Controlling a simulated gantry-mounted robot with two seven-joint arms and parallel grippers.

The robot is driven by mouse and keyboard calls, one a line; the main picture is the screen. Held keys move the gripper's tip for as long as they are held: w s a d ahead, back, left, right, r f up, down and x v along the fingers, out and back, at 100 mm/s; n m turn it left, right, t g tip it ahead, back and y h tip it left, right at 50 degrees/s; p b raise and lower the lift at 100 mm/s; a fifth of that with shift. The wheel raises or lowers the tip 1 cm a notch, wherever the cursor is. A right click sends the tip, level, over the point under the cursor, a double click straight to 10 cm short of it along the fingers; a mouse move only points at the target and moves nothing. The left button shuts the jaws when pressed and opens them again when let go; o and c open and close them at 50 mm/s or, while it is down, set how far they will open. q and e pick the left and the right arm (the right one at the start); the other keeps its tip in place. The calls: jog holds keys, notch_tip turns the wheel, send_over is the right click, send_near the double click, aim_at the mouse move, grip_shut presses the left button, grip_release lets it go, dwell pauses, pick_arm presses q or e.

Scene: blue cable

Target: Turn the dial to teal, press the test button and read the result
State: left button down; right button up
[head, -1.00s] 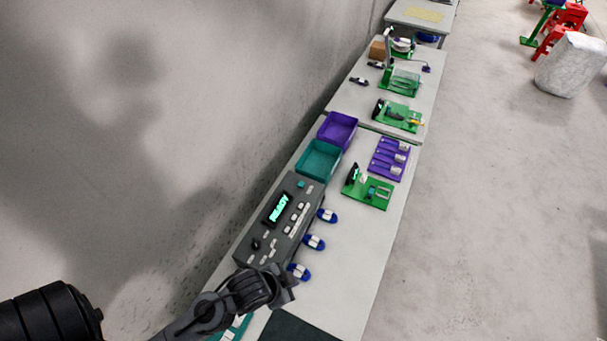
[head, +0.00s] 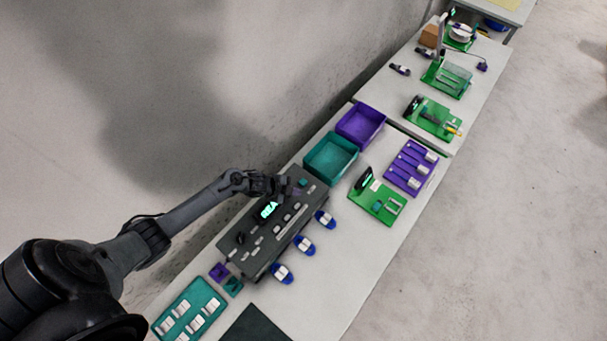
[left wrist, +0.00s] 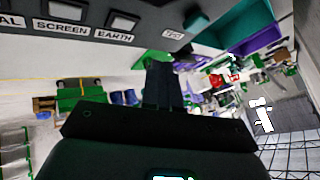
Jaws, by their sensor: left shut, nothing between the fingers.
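The dark grey tester box (head: 262,258) lies along the wall side of the table. Its lit display (head: 268,210) shows "REA", with the rest of the word hidden by my left gripper. A dark round dial (head: 240,238) sits at its near end; where it points is too small to tell. A teal button (head: 303,182) is at the far end. My left gripper (head: 286,188) is shut and empty over the box's far end, just short of the teal button; contact cannot be told. The left wrist view shows the shut fingers (left wrist: 162,88) beside the panel's "SCREEN" and "EARTH" labels.
A teal bin (head: 331,160) and a purple bin (head: 361,125) stand just beyond the box. Blue plugs (head: 304,245) lie along its right side. A green stand (head: 376,205) and a purple tray (head: 411,167) are to the right. A teal tray (head: 190,309) lies at the near end.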

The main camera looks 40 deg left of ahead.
pick_arm(q)
jog(key=w+a+r+t, duration=0.1)
jog(key=w+a+r, duration=0.2)
jog(key=w+r, duration=0.3)
jog(key=shift+w, duration=0.5)
jog(key=b, duration=0.8)
send_over(301, 183)
notch_tip(301, 183, down, 8)
jog(key=shift+f, duration=0.35)
